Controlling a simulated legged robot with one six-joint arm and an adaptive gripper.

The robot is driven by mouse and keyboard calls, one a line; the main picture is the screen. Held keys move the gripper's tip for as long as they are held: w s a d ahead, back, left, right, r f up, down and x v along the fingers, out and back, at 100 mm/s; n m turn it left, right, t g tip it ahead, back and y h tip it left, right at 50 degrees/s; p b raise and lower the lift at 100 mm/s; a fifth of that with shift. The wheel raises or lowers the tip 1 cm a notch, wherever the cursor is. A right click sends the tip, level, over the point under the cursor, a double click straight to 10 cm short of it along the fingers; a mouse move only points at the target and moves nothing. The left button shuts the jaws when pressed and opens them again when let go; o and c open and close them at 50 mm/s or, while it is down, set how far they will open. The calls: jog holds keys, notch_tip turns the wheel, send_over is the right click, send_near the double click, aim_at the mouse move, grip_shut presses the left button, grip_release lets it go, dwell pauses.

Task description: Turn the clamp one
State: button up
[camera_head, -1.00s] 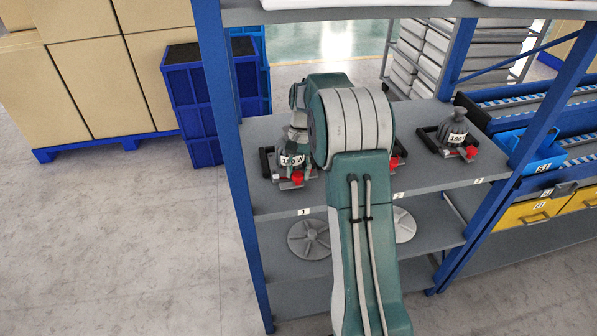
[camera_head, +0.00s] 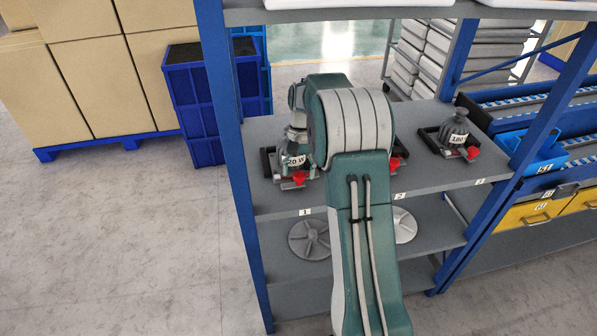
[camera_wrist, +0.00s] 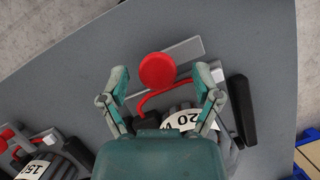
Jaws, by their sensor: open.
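Clamp one stands on the grey shelf above label 1 and holds a dark weight (camera_head: 296,140) marked "20 W", its label partly covered. The clamp's red handle (camera_head: 299,178) faces the shelf's front edge. My gripper (camera_wrist: 161,78) is open, with one finger on each side of the knob and gaps on both sides. Whether the fingertips are level with the knob is unclear. My palm hides much of the weight.
A second clamp, mostly behind my arm, shows in the wrist view with a weight (camera_wrist: 38,165). A third clamp and weight (camera_head: 456,135) stand at the right. The blue post (camera_head: 228,130) is left of clamp one. An upper shelf (camera_head: 370,12) hangs above.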

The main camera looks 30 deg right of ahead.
jog(key=shift+d+r, duration=0.1)
jog(key=v, duration=1.1)
jog(key=shift+w+r, duration=0.25)
